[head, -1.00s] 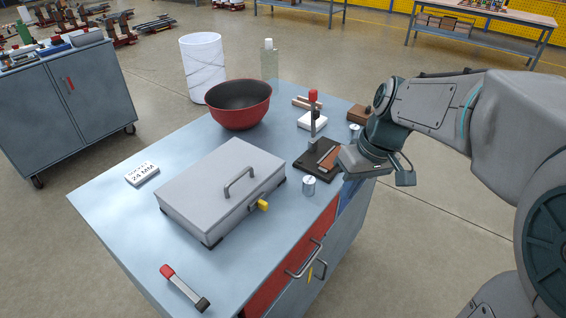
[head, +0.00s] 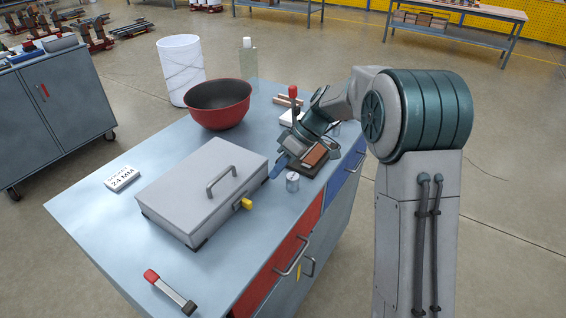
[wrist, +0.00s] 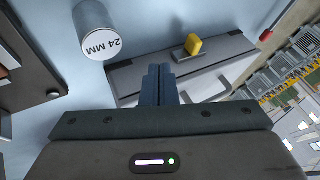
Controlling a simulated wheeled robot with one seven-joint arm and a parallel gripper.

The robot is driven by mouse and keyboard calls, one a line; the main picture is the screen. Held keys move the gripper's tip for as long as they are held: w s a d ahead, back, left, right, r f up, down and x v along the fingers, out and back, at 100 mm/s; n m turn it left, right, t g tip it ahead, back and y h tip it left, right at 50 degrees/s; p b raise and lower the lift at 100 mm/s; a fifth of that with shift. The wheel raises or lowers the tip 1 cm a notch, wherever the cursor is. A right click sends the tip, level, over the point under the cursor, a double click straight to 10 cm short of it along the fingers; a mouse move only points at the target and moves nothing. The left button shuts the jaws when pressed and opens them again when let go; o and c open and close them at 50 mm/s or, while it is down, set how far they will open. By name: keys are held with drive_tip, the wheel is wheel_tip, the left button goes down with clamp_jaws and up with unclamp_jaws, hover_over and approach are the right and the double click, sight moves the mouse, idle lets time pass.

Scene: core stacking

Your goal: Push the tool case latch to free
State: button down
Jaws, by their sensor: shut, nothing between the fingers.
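The grey tool case (head: 190,197) lies closed on the workbench, with a handle (head: 222,180) on its lid. Its yellow latch (head: 246,203) sticks out from the side facing the drawers. In the wrist view the latch (wrist: 193,45) stands ahead of my fingers and slightly to the right, on the case side (wrist: 140,78). My gripper (head: 276,168) is just right of the case in the head view, apart from the latch. In the wrist view my gripper (wrist: 158,70) has its fingers together and holds nothing.
A small 24 MM cylinder (head: 292,181) stands near my gripper; it also shows in the wrist view (wrist: 95,30). A clamp fixture with a red-topped lever (head: 293,92) is behind the gripper. A red bowl (head: 218,105) and a red-ended bar tool (head: 170,290) flank the case.

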sight(248, 204)
drive_tip(key=x, duration=0.5)
drive_tip(key=shift+s+a+f+p, duration=0.1)
drive_tip(key=shift+s+a+p, duration=0.1)
drive_tip(key=shift+p, duration=0.1)
drive_tip(key=shift+s+a, duration=0.25)
drive_tip(key=shift+s, duration=0.25)
drive_tip(key=shift+s+a, duration=0.3)
drive_tip(key=shift+s, duration=0.2)
drive_tip(key=shift+s+a+p, duration=0.3)
drive_tip(key=shift+s+p, duration=0.05)
drive_tip(key=shift+s, duration=0.15)
drive_tip(key=s+a+b, duration=0.1)
drive_tip(key=s+b, duration=0.1)
drive_tip(key=s, duration=0.1)
drive_tip(key=shift+a+f, duration=0.1)
drive_tip(key=shift+a, duration=0.3)
drive_tip(key=shift+s+a+b, duration=0.2)
drive_tip(key=shift+s+b, duration=0.1)
drive_tip(key=shift+s, duration=0.1)
